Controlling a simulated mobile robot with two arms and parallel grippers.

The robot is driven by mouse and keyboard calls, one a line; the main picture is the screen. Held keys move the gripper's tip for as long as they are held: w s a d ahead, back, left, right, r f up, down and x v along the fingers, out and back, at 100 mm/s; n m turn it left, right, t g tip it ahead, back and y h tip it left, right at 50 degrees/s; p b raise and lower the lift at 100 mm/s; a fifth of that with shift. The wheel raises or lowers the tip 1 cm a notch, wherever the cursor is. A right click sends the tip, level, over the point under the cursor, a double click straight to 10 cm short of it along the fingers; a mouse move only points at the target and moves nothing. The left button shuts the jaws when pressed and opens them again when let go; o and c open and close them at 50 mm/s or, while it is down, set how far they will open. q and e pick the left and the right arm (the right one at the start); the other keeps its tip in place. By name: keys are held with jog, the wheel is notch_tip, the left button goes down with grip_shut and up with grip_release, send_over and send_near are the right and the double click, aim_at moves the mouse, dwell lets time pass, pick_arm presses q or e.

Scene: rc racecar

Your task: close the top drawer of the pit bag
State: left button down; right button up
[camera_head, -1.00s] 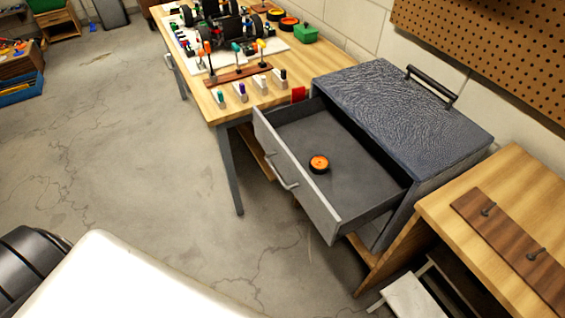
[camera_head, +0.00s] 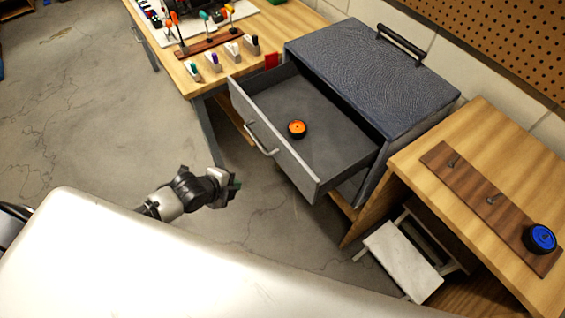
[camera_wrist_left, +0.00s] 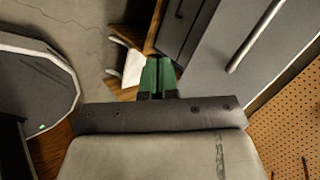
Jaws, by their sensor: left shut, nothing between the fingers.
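The pit bag (camera_head: 365,75) is a dark blue-grey box with a black handle on top. Its top drawer (camera_head: 335,150) is pulled far out, with a metal handle (camera_head: 258,142) on its light grey front. An orange and black wheel (camera_head: 297,129) lies inside the drawer. My left gripper (camera_head: 236,184) is shut and empty, in front of the drawer front and apart from it, left of its lower corner. In the left wrist view its green fingertips (camera_wrist_left: 157,75) are together, and the drawer front with its handle (camera_wrist_left: 255,37) shows at the upper right. My right gripper is not in view.
A wooden workbench (camera_head: 290,32) with tools and a car stands at the back left. A wooden table (camera_head: 425,155) at the right holds a brown peg board and a blue wheel (camera_head: 540,238). A white stool (camera_head: 403,260) stands below. Open concrete floor (camera_head: 80,110) lies left.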

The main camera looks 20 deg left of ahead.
pick_arm(q)
jog(key=s+d+r+m+h, duration=0.2)
jog(key=d+r+m, duration=0.35)
jog(key=r, duration=0.45)
jog(key=p, duration=0.2)
send_near(290, 168)
jog(key=x, duration=0.5)
jog(key=shift+s+a+f, duration=0.1)
jog(key=shift+s+f, duration=0.05)
jog(key=shift+f, duration=0.35)
jog(key=shift+w+d+f, duration=0.1)
jog(key=shift+w+d, duration=0.4)
jog(key=shift+w, duration=0.15)
jog(key=w+d+b, duration=0.4)
jog(key=w, duration=0.1)
jog(key=w+d+b, duration=0.4)
jog(key=w+b, duration=0.1)
jog(key=w, duration=0.1)
jog(key=w+d+b, duration=0.4)
jog(key=w+d, duration=0.1)
jog(key=shift+w+f, duration=0.25)
jog(key=shift+w, duration=0.1)
jog(key=shift+w+d+r+b, duration=0.1)
jog(key=shift+w+d+b, duration=0.3)
jog(key=shift+w+b, duration=0.15)
jog(key=shift+r, duration=0.3)
jog(key=shift+r, duration=0.1)
